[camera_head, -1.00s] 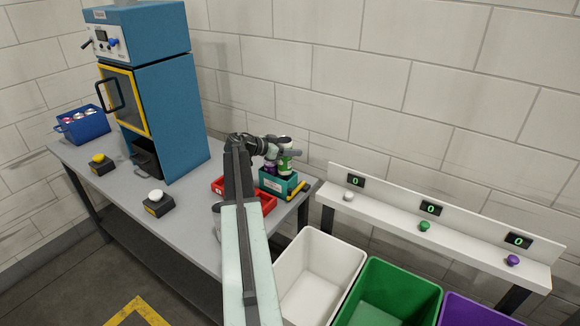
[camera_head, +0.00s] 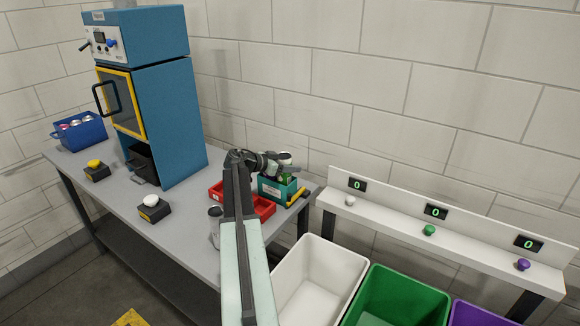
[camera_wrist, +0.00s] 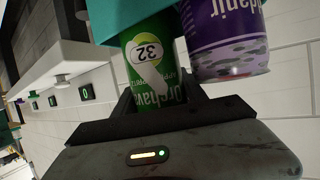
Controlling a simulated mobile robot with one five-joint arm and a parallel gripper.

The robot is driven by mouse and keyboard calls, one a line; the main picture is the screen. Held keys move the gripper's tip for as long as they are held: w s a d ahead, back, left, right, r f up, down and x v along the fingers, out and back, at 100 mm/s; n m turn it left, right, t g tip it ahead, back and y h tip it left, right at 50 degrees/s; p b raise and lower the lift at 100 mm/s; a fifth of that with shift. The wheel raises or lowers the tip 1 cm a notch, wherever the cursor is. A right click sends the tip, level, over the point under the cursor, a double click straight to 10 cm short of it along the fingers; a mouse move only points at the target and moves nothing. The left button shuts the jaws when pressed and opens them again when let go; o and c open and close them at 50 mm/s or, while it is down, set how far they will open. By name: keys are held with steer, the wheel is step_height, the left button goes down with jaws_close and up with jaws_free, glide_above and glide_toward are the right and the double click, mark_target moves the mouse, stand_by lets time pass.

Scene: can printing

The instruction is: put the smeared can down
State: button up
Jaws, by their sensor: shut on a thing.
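My gripper (camera_head: 280,162) is at the teal bin (camera_head: 268,188) at the table's right end. The bin edge (camera_wrist: 115,22) cuts across both cans.
A red tray (camera_head: 262,208) lies left of the teal bin. A blue machine (camera_head: 175,120) and two button boxes (camera_head: 154,208) are farther left. White (camera_head: 310,280), green (camera_head: 405,290) and purple (camera_head: 485,313) bins stand below a white shelf (camera_head: 440,228).

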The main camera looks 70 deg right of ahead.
steer(key=o, duration=1.3)
steer(key=shift+r+p, duration=0.3)
steer(key=shift+r, duration=0.05)
steer(key=shift+r+p, duration=0.55)
steer(key=shift+p, duration=0.05)
steer(key=p+v, duration=0.4)
steer(key=v, duration=0.7)
steer(key=shift+w+a, duration=0.25)
steer(key=shift+a, duration=0.05)
